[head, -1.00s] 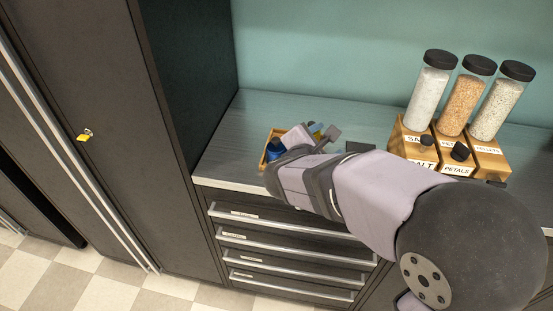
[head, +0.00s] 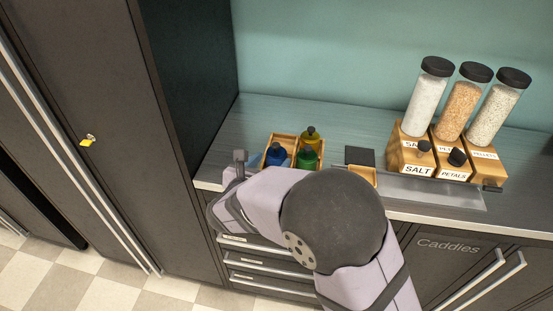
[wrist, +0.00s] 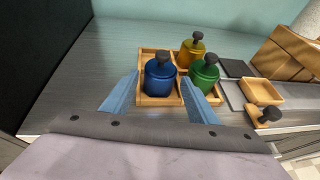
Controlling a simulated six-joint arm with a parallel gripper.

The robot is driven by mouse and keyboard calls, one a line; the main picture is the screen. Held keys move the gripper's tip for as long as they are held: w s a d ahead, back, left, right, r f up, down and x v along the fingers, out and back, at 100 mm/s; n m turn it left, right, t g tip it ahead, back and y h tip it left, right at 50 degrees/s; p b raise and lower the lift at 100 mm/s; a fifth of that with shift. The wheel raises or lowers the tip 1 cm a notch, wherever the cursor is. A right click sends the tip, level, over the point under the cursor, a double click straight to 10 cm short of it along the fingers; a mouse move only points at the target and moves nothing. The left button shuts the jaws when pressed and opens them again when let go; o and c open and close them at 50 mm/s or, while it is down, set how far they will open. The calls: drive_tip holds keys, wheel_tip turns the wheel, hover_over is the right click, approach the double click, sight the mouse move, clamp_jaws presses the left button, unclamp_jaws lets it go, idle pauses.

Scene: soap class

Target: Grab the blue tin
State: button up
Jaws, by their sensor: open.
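The blue tin (wrist: 160,76), round with a black knob on its lid, stands upright in a compartment of a wooden tray (wrist: 155,101). In the head view the blue tin (head: 275,154) is at the left of the tray, beside a green tin (head: 307,158) and in front of an olive-yellow tin (head: 310,136). My gripper (wrist: 160,96) is open and empty in the wrist view. Its two blue fingers appear on either side of the blue tin, in front of it, with no contact visible.
Wooden dispensers (head: 410,155) with clear cylinders stand on the right of the counter (head: 225,125). A small wooden scoop box (wrist: 262,92) and a dark flat plate (wrist: 236,68) lie right of the tray. A dark cabinet wall (head: 190,70) bounds the left.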

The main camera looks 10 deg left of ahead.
sight(273, 159)
drive_tip(key=shift+p+x, duration=0.9)
drive_tip(key=shift+x, duration=1.05)
drive_tip(key=shift+w+d+f, duration=0.1)
drive_tip(key=shift+w+f, duration=0.1)
drive_tip(key=shift+w, duration=0.55)
drive_tip(key=c, duration=1)
drive_tip(key=shift+r, duration=0.1)
